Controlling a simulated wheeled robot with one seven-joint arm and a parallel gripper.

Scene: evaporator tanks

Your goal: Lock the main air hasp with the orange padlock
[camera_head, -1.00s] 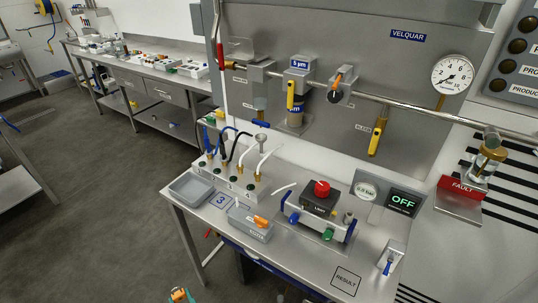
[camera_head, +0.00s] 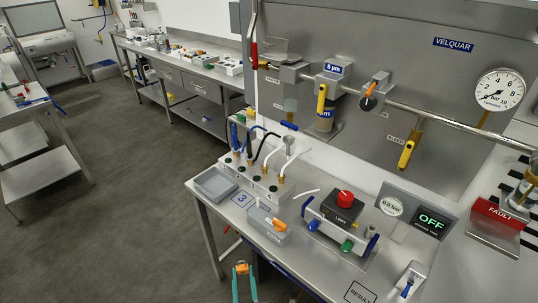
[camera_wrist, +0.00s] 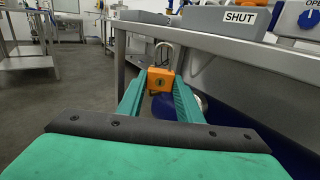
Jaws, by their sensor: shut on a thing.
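The orange padlock (camera_wrist: 161,80) is between the two teal fingers of my gripper (camera_wrist: 160,92) in the wrist view. Its steel shackle points up, and a keyhole shows on its face. In the head view, the padlock (camera_head: 241,268) and my gripper (camera_head: 242,274) are at the bottom, in front of the bench and below its top. I cannot tell for certain which part is the main air hasp.
The steel bench (camera_head: 225,228) bears a grey box (camera_head: 262,230) with an orange item on top, an empty grey tray (camera_head: 214,184) and a unit with a red knob (camera_head: 345,198). The bench edge is close above the padlock in the wrist view. Open floor (camera_head: 120,240) lies left.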

